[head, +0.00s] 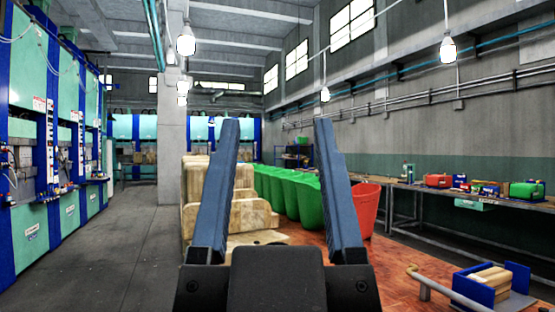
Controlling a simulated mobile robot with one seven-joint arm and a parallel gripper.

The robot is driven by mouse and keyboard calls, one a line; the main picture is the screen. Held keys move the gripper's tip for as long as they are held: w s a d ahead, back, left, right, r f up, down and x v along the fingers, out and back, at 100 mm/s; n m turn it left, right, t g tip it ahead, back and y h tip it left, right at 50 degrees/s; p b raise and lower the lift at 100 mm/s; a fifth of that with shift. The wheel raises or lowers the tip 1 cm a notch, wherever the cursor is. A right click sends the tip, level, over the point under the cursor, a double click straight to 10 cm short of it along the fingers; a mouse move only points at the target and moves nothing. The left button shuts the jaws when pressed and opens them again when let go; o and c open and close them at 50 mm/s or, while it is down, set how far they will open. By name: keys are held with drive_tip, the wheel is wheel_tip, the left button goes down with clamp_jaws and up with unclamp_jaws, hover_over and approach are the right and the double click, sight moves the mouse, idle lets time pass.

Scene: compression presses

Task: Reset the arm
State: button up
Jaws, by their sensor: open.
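My gripper (276,130) is in the middle of the head view, with its two long blue-grey fingers pointing up and spread wide apart. It is open, and nothing is held between the fingers. The black gripper body shows at the bottom centre and hides part of the reddish surface behind it. The fingers partly cover the wooden blocks and the green bins behind them.
Stacked wooden blocks (254,213), green bins (304,200) and a red bin (367,205) stand ahead. A blue holder (490,291) with wooden pieces is at lower right. Presses (30,150) line the left, a workbench (480,200) the right. The grey floor (105,245) at left is clear.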

wheel_tip(320, 180, up, 16)
drive_tip(key=p, duration=1.5)
drive_tip(key=shift+f+p, duration=0.25)
drive_tip(key=shift+p, duration=0.05)
